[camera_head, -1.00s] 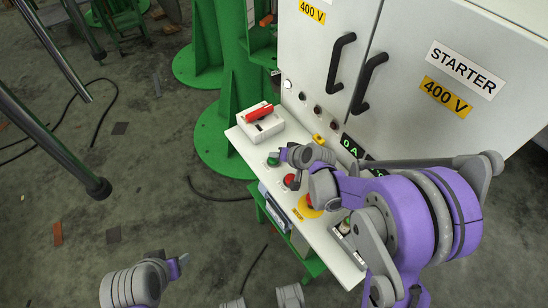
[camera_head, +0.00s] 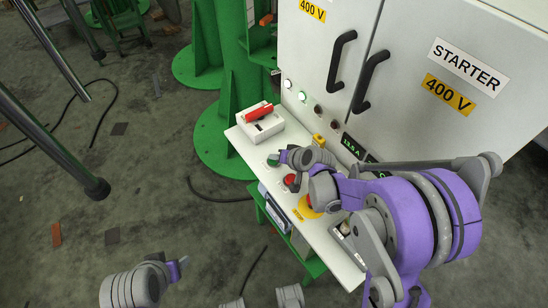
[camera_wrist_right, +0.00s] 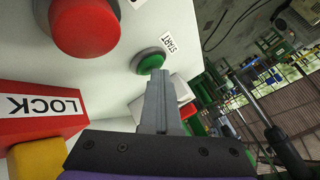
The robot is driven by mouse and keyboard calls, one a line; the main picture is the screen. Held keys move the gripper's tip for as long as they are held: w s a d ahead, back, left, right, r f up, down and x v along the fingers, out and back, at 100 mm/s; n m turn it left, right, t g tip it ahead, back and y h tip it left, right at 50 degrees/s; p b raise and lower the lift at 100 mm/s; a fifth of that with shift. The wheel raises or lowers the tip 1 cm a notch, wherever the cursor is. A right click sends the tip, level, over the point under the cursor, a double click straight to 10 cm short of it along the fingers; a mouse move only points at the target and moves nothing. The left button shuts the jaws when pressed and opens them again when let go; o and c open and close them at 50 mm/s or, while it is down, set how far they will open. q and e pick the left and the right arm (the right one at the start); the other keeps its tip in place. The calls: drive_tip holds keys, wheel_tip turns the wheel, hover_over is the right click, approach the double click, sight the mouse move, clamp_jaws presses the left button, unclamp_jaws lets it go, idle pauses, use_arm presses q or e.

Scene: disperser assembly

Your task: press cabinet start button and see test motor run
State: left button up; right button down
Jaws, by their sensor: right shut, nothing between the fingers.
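The green start button (camera_head: 273,160) is on the white sloping panel (camera_head: 345,262) of the cabinet (camera_head: 420,60). In the right wrist view the button (camera_wrist_right: 150,61) sits beside a START label (camera_wrist_right: 167,44). My right gripper (camera_head: 283,157) is shut and empty. Its fingertips (camera_wrist_right: 157,76) are at the button and seem to touch it, covering its lower edge. The display (camera_head: 351,146) shows a current reading that looks like 13.5 A. A green lamp (camera_head: 302,96) is lit. I cannot pick out the test motor. My left gripper (camera_head: 181,262) is low at left, away from the panel.
A box with a red handle (camera_head: 262,120) stands at the panel's far end. A red LOCK piece (camera_wrist_right: 45,108) shows near the wrist.

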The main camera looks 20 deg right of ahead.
idle(0.4)
drive_tip(key=shift+r+p, duration=0.9)
drive_tip(key=shift+r, duration=0.3)
drive_tip(key=shift+r, duration=0.1)
wheel_tip(320, 180, up, 5)
drive_tip(key=p, duration=0.3)
idle(0.4)
drive_tip(key=s+d+r+n+g+h+p, duration=0.1)
drive_tip(key=s+r+p, duration=0.1)
drive_tip(key=s, duration=0.6)
drive_tip(key=s+r+n+g+h+p, duration=0.1)
drive_tip(key=s+r, duration=0.4)
drive_tip(key=s, duration=0.4)
drive_tip(key=s+d+r+n+h+p, duration=0.1)
drive_tip(key=s+r, duration=0.3)
drive_tip(key=s, duration=0.5)
drive_tip(key=shift+d+n+g+h+p, duration=0.3)
drive_tip(key=shift+n+g+h+p, duration=0.15)
drive_tip(key=shift+p, duration=0.35)
